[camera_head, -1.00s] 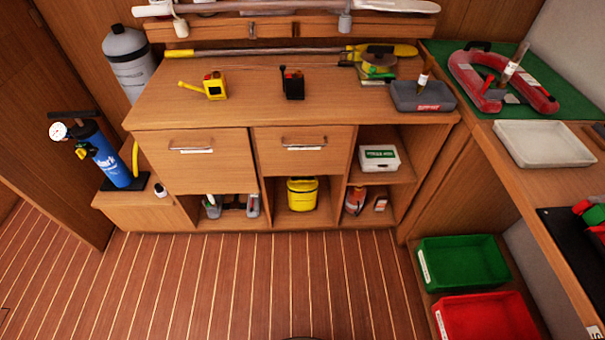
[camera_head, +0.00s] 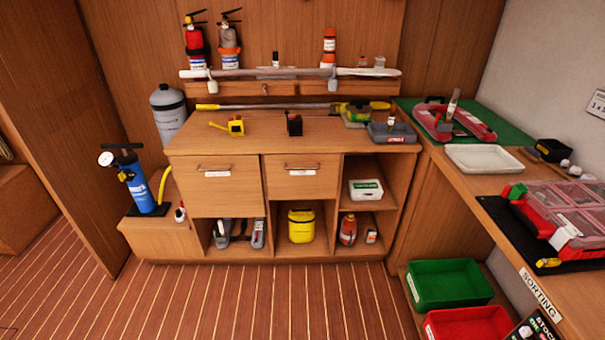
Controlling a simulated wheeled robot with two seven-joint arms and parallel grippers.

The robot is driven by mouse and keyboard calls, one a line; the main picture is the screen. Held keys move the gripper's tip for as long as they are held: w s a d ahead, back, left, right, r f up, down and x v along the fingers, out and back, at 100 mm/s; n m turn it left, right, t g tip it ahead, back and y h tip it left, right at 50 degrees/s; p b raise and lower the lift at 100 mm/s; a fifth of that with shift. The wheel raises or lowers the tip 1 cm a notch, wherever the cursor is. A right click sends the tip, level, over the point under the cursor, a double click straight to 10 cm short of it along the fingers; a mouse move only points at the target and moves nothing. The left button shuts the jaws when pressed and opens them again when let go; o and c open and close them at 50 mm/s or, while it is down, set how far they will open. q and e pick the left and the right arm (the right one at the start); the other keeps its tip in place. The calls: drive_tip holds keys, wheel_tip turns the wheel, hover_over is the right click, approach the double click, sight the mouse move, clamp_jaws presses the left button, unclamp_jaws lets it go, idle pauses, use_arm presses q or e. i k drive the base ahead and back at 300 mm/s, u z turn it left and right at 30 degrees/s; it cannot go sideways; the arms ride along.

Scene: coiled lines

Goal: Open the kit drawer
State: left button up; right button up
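Two closed drawers sit in the wooden cabinet under the worktop. The left drawer (camera_head: 220,193) is larger, with a bar handle (camera_head: 215,168) and a white label below it. The right drawer (camera_head: 302,183) is smaller, with a similar handle (camera_head: 301,167) and white label. The label text is too small to read, so I cannot tell which is the kit drawer. Neither of my grippers is in view.
On the worktop (camera_head: 265,133) are a yellow tape measure (camera_head: 234,126) and a black device (camera_head: 294,124). A blue pump (camera_head: 138,183) stands at left. A green bin (camera_head: 450,284) and red bin (camera_head: 468,323) are at lower right. The striped floor before the cabinet is clear.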

sight(304, 176)
drive_tip(key=z, duration=1.1)
drive_tip(key=i, duration=1.1)
drive_tip(key=u, duration=1.1)
